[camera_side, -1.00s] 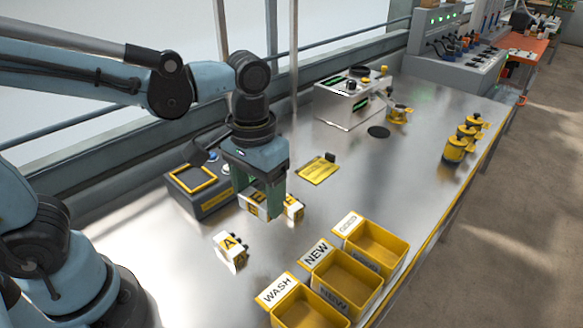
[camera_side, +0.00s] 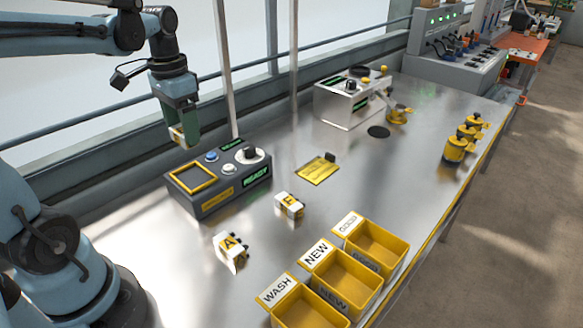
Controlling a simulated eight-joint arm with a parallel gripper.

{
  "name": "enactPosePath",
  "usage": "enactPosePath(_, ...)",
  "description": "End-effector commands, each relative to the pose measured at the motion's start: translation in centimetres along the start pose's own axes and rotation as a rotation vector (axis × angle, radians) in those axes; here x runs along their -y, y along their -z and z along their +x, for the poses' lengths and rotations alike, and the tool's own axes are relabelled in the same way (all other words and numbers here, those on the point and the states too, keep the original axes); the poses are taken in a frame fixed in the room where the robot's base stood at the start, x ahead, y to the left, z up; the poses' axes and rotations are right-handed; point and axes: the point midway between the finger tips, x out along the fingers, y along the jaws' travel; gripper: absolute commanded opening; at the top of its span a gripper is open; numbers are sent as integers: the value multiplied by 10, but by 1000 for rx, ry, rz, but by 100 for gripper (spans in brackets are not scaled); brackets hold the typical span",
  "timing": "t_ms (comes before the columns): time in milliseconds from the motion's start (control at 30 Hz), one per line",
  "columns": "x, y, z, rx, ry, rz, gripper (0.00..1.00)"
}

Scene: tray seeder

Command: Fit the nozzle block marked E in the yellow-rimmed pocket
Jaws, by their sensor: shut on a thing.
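My gripper (camera_side: 183,140) is shut on a pale and yellow block (camera_side: 176,136), held in the air above and slightly left of the yellow-rimmed pocket. The fingers cover most of this block, and its letter cannot be read now. The yellow-rimmed pocket (camera_side: 193,180) is a square frame on top of a dark grey control box and looks empty. A white and yellow block marked E (camera_side: 290,206) lies on the bench right of the box. A similar block marked A (camera_side: 230,252) lies nearer the front, apart from it.
The control box (camera_side: 222,188) has a blue button, a knob and a READY display. A yellow plate (camera_side: 318,170) lies behind the E block. Yellow bins labelled WASH (camera_side: 302,305) and NEW (camera_side: 345,280), plus another, line the front. A white machine (camera_side: 345,105) stands farther back.

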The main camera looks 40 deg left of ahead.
Motion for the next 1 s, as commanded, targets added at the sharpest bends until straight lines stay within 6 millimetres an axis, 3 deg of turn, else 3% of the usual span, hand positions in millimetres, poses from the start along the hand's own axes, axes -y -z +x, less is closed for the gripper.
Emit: enactPosePath(1000,0,1,84,0,0,0,35)
